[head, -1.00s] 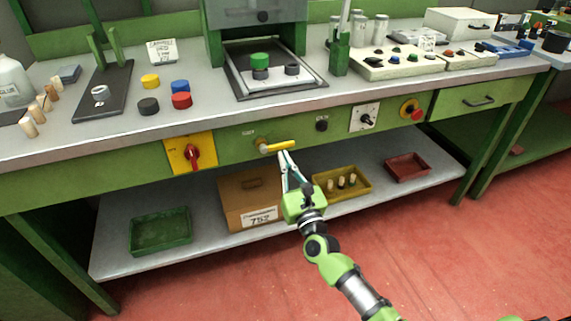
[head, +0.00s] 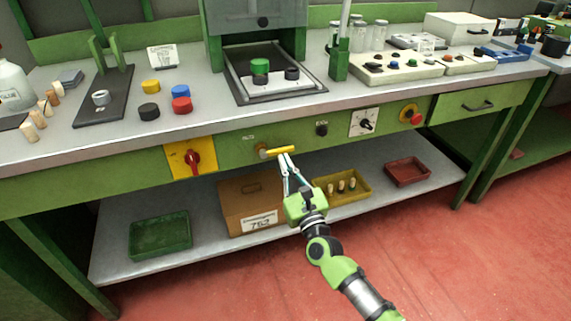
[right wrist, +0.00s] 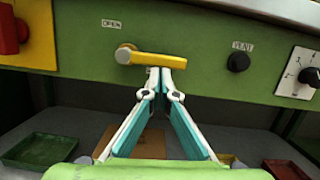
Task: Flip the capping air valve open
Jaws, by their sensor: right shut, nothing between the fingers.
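The capping air valve has a yellow lever (head: 279,151) on a brass hub on the green front panel of the bench. The lever points to the right, close to level. In the right wrist view the lever (right wrist: 158,60) runs right from its hub, with a small "OPEN" label (right wrist: 111,23) above the hub. My right gripper (head: 284,156) is shut and empty. Its fingertips (right wrist: 160,70) are just below the lever's middle in the right wrist view; I cannot tell whether they touch it. My left gripper is not in view.
A red rotary switch on a yellow plate (head: 190,158) is left of the valve. A black vent knob (head: 321,129), a white dial plate (head: 364,121) and a red emergency button (head: 415,115) are to the right. A cardboard box (head: 248,205) and trays stand on the shelf below.

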